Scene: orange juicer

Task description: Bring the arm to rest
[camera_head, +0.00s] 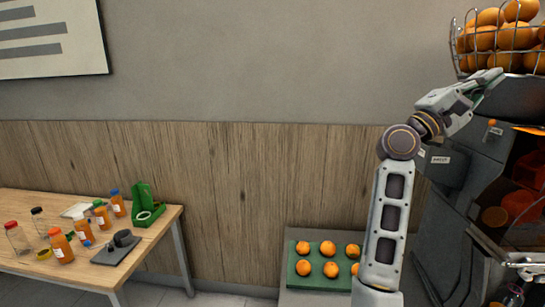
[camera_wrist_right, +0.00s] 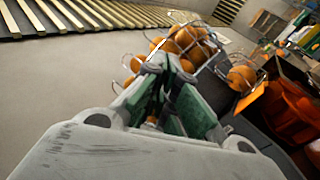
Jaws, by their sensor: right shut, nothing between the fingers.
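My right arm rises on the right side of the head view. Its gripper (camera_head: 487,80) is at the front edge of the wire basket (camera_head: 497,38) on top of the juicer (camera_head: 465,190). In the right wrist view the gripper (camera_wrist_right: 173,68) has its fingertips together with nothing seen between them. Several oranges (camera_wrist_right: 190,42) lie in the basket just beyond the fingertips. I cannot tell whether the fingers touch the basket.
A green tray (camera_head: 293,275) with several oranges sits on a low stand left of my right arm. A wooden table (camera_head: 165,222) at the left holds bottles, a green holder (camera_head: 147,207) and a dark device (camera_head: 118,245). The wall space between is clear.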

